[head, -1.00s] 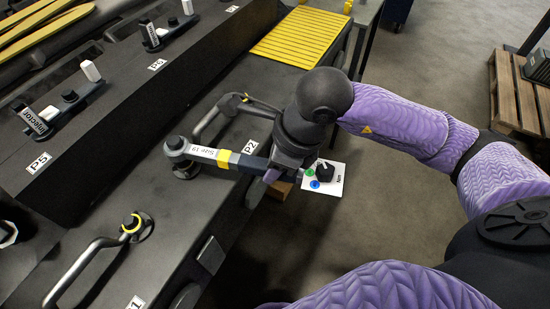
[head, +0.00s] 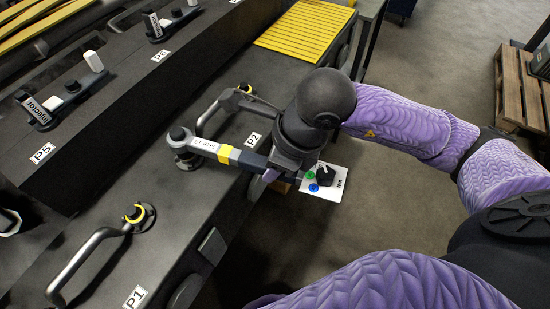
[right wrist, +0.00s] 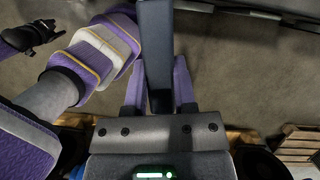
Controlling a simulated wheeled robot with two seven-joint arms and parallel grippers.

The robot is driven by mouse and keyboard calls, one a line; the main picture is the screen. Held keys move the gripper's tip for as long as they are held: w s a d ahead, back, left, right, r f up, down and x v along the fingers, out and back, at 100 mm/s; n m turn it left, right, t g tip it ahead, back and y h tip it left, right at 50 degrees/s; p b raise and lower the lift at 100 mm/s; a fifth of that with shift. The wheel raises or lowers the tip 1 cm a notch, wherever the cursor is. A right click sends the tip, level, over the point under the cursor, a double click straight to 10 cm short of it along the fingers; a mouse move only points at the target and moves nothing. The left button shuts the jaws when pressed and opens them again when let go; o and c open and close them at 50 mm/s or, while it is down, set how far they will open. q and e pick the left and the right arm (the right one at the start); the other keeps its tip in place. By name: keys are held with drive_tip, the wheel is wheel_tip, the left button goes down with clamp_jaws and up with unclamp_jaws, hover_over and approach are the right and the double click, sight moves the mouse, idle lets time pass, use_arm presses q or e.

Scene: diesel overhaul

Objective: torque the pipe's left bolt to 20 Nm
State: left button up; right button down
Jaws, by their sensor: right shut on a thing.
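The torque wrench (head: 222,152), labelled as size 19 with a yellow band, reaches left from my right gripper (head: 275,168). The gripper is shut on its handle, which also shows between the fingers in the right wrist view (right wrist: 155,50). The wrench head is over the left bolt (head: 188,162) of the curved pipe (head: 207,117) by label P2 and hides the bolt's top; I cannot tell how fully it is seated. A white Nm dial card (head: 338,184) with a black knob shows beyond the gripper. My left gripper is not identifiable.
A second pipe (head: 85,262) with a yellow-ringed bolt lies nearer, by label P1. The raised dark block with injectors (head: 38,112) stands left. A yellow ribbed tray (head: 305,36) is at the back. Open floor and a pallet (head: 520,90) are right.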

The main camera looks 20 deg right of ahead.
use_arm(q)
drive_tip(key=shift+d, duration=0.1)
use_arm(e)
drive_tip(key=shift+s+a, duration=0.15)
drive_tip(key=shift+a, duration=0.05)
drive_tip(key=shift+s+a, duration=0.15)
drive_tip(key=shift+s, duration=0.05)
use_arm(q)
drive_tip(key=shift+d, duration=0.25)
drive_tip(key=shift+d, duration=0.1)
drive_tip(key=shift+a, duration=0.3)
use_arm(e)
drive_tip(key=shift+s+a+m, duration=0.55)
drive_tip(key=shift+a+m, duration=0.15)
drive_tip(key=shift+m, duration=0.1)
use_arm(q)
drive_tip(key=shift+d, duration=0.15)
